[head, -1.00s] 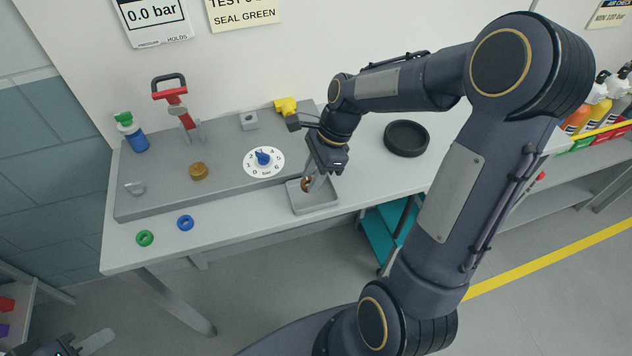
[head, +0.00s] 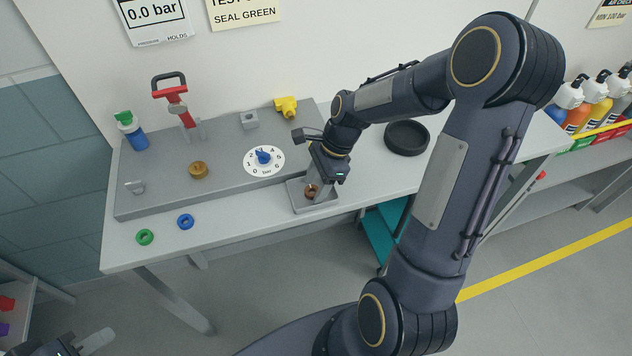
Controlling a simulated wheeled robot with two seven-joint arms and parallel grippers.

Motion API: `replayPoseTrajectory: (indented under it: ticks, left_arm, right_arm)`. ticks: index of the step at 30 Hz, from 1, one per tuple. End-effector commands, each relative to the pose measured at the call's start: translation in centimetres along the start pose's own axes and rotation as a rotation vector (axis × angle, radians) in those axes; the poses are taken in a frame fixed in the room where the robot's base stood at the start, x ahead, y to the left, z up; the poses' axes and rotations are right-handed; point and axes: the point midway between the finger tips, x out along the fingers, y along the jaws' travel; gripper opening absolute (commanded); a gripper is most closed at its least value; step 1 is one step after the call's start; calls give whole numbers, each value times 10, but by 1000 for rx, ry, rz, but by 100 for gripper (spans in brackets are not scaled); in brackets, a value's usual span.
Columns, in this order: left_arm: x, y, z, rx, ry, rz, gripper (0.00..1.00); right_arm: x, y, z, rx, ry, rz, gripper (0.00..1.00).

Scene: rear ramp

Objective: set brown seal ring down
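The brown seal ring (head: 311,191) is low inside the small grey tray (head: 300,208) at the front of the bench. My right gripper (head: 317,192) points down into the tray, with its fingers around the ring, and appears shut on it. The fingers partly hide the ring, and I cannot tell whether it touches the tray floor. My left gripper (head: 92,343) is at the bottom left corner, away from the bench and mostly cut off, so its opening cannot be judged.
A green ring (head: 145,237) and a blue ring (head: 186,222) lie on the bench left of the tray. Behind are a dial (head: 264,159), a brass fitting (head: 198,170) and a red-handled pump (head: 176,97). A black round dish (head: 407,137) stands right of my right gripper.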

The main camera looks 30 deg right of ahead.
Motion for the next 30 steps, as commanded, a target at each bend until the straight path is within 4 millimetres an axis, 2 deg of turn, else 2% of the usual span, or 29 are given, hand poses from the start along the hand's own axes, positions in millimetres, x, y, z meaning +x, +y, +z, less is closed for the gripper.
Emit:
replayPoseTrajectory:
  ticks: [7,11,14,24,30]
  left_arm:
    - [0,0,0,0,0,0,30]
    - [-2,1,-1,0,0,0,30]
    - [-2,1,-1,0,0,0,30]
    - [-3,2,-2,0,0,0,30]
    - [-4,2,-2,0,0,0,30]
  right_arm:
    - [-1,0,0,0,0,0,51]
    - [-8,-1,1,0,1,-3,51]
    - [-24,-2,1,0,1,-7,51]
    - [-96,0,1,0,1,-5,51]
    - [-119,0,1,-1,0,-3,51]
